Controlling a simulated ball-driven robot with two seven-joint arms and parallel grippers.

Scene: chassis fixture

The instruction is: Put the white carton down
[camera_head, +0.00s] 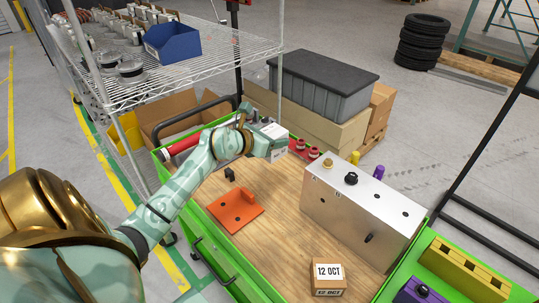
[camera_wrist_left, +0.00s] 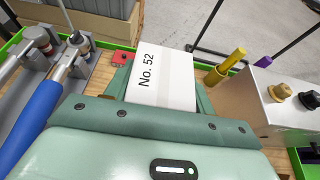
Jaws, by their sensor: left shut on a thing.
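A white carton marked "No. 52" (camera_wrist_left: 162,82) is between the fingers of my left gripper (camera_wrist_left: 160,100) in the left wrist view. The gripper is shut on it. In the head view my left gripper (camera_head: 272,148) is at the far side of the wooden worktop (camera_head: 290,230), and the carton (camera_head: 273,131) shows only partly behind it. I cannot tell whether the carton touches the worktop. My right gripper is not in view.
A metal box with knobs (camera_head: 360,205) stands right of the gripper. An orange plate (camera_head: 234,211) lies at left and a "12 OCT" box (camera_head: 327,277) in front. Red parts (camera_head: 305,149) and yellow pegs (camera_wrist_left: 225,67) are near the carton. The middle worktop is clear.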

